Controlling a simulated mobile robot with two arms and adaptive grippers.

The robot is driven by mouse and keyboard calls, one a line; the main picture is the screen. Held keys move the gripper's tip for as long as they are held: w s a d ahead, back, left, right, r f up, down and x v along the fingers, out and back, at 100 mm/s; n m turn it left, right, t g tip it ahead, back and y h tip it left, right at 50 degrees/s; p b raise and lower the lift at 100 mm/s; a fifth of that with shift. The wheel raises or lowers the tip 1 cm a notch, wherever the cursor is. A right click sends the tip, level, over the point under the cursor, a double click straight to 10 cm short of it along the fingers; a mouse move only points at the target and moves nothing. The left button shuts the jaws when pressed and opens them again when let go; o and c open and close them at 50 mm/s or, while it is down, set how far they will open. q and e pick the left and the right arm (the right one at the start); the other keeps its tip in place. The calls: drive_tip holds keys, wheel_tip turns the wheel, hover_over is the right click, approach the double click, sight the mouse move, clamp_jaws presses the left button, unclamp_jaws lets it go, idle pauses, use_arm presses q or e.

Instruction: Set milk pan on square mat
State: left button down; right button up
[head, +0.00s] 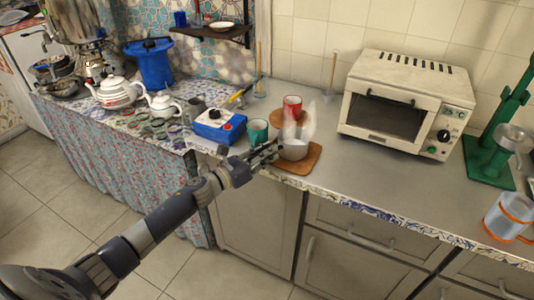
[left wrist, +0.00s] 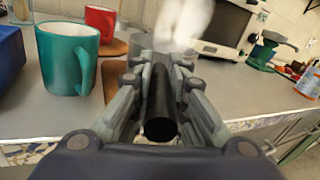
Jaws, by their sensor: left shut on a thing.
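The milk pan (head: 294,150) is a small grey pan at the counter's middle, with white steam rising above it. It is over the brown square mat (head: 304,168), whose edges show around it. I cannot tell whether the pan touches the mat. My left gripper (head: 268,155) reaches in from the left and is shut on the pan's handle. In the left wrist view, the dark handle (left wrist: 160,112) lies between the fingers of the left gripper (left wrist: 163,75), which hide most of the pan. My right gripper is in neither view.
A teal mug (head: 257,132) stands close left of the pan, also in the left wrist view (left wrist: 68,55). A red mug (head: 291,104) stands behind on a brown board. A blue box (head: 217,126) is further left. A toaster oven (head: 405,103) stands right; counter before it is clear.

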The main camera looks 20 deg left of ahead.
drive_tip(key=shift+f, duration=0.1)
use_arm(q)
drive_tip(key=shift+f, duration=0.15)
drive_tip(key=c, duration=1.6)
unclamp_jaws()
drive_tip(key=shift+c, duration=0.2)
drive_tip(key=shift+o, duration=0.3)
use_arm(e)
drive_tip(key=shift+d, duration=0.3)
use_arm(q)
drive_tip(key=shift+s, duration=0.15)
drive_tip(key=b+v, duration=0.2)
drive_tip(key=v, duration=0.9)
drive_tip(key=shift+s+a, duration=0.2)
drive_tip(key=shift+s, duration=0.1)
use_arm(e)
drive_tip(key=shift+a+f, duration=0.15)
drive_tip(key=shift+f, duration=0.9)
